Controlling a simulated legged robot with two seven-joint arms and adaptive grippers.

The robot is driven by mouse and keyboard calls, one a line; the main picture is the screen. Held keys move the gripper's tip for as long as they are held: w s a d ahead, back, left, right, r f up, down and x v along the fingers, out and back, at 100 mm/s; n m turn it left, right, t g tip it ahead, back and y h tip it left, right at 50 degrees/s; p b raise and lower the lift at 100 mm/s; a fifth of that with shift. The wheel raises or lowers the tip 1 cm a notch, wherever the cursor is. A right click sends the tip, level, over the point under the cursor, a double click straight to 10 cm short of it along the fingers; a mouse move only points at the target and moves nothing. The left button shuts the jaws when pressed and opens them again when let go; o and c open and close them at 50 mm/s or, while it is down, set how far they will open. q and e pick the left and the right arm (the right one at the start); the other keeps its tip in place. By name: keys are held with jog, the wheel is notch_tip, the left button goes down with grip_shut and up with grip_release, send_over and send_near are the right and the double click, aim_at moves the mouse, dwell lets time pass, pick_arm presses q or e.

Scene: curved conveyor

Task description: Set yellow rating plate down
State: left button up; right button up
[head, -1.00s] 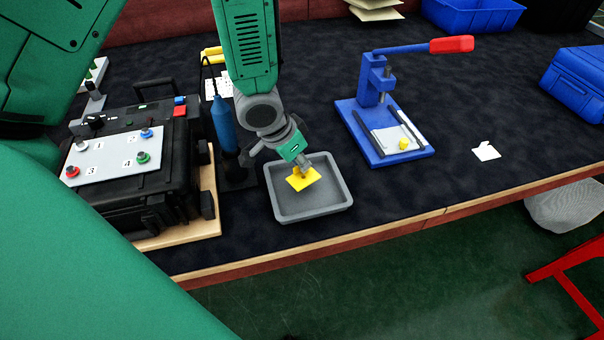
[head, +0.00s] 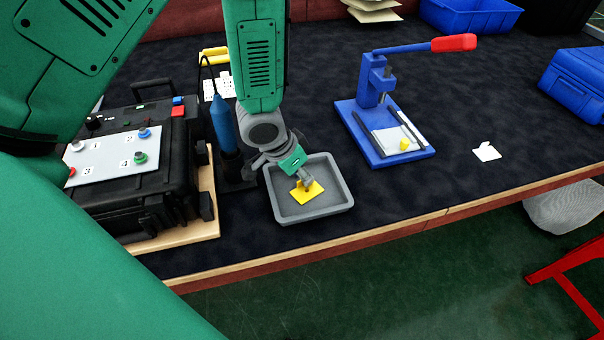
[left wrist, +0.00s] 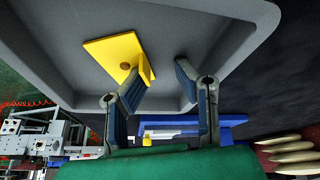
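The yellow rating plate (head: 307,195) lies in the grey tray (head: 313,217), apparently flat on its floor. In the left wrist view the plate (left wrist: 112,58) shows a dark round spot and an upright tab. My left gripper (head: 304,181) is over the tray, pointing down at the plate. In the left wrist view its fingers (left wrist: 158,80) stand apart, with the tab between them, close to or touching the left finger and clear of the right one. My right gripper is not in view.
A black case with numbered buttons (head: 112,157) and a blue tool in a holder (head: 224,124) stand left of the tray. A blue lever press (head: 372,118) with a small yellow piece stands right. A white scrap (head: 486,151) lies farther right. Dark tabletop is clear between.

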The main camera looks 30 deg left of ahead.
pick_arm(q)
jog(key=shift+s+d+r, duration=0.1)
jog(key=shift+d, duration=0.25)
jog(key=v, duration=0.1)
jog(key=p+v, duration=0.1)
jog(key=v, duration=0.2)
jog(key=shift+d+r, duration=0.25)
jog(key=shift+r, duration=0.05)
jog(key=p+v, duration=0.2)
jog(key=v, duration=0.5)
jog(key=shift+a+r, duration=0.15)
jog(key=shift+r, duration=0.15)
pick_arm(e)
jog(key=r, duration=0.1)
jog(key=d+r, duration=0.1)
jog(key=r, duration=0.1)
pick_arm(q)
jog(key=shift+s, duration=0.1)
jog(key=shift+a, duration=0.2)
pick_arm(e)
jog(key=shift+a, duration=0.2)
pick_arm(q)
jog(key=shift+f, duration=0.1)
